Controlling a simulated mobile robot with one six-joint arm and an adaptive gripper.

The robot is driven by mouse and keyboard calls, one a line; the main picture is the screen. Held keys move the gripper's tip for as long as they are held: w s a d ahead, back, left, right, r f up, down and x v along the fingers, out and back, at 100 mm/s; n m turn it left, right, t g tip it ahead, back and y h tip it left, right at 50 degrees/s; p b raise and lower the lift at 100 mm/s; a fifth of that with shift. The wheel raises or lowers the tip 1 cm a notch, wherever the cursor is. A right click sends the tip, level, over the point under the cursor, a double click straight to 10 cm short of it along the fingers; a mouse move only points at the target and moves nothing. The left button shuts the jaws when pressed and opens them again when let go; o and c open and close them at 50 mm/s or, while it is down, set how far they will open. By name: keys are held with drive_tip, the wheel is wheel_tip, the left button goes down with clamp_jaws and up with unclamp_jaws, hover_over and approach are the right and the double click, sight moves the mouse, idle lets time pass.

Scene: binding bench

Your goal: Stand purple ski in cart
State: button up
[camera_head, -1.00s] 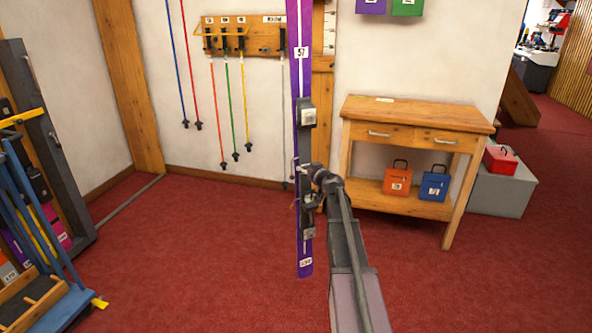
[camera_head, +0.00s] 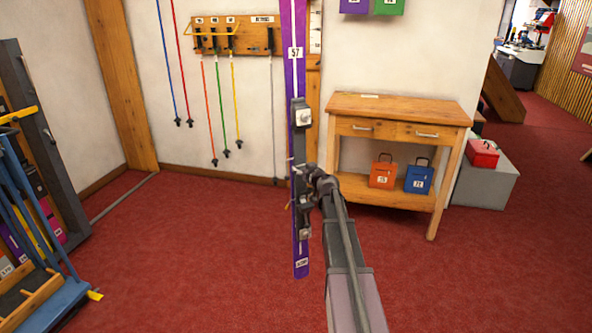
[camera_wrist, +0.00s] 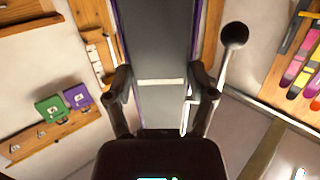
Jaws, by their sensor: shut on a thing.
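The purple ski (camera_head: 301,245) hangs upright in front of me in the head view, with a white 57 label and dark bindings on it. My gripper (camera_head: 308,185) is shut on it at the binding area, below its middle as far as the ski shows. Its top runs out of the head view, and its lower end is clear of the red floor. In the wrist view my gripper (camera_wrist: 160,92) has a finger on each side of the ski (camera_wrist: 158,40). The blue cart (camera_head: 60,304) stands at the left edge, only partly in view, with colored skis in or behind it.
A wooden table (camera_head: 395,106) with an orange box (camera_head: 383,171) and a blue box (camera_head: 419,177) stands at the right. A grey block (camera_head: 486,184) bears a red box (camera_head: 483,153). Poles hang from a wall rack (camera_head: 240,40). Red carpet between ski and cart is clear.

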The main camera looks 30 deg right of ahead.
drive_tip(key=shift+w+a, duration=0.15)
drive_tip(key=shift+a, duration=0.3)
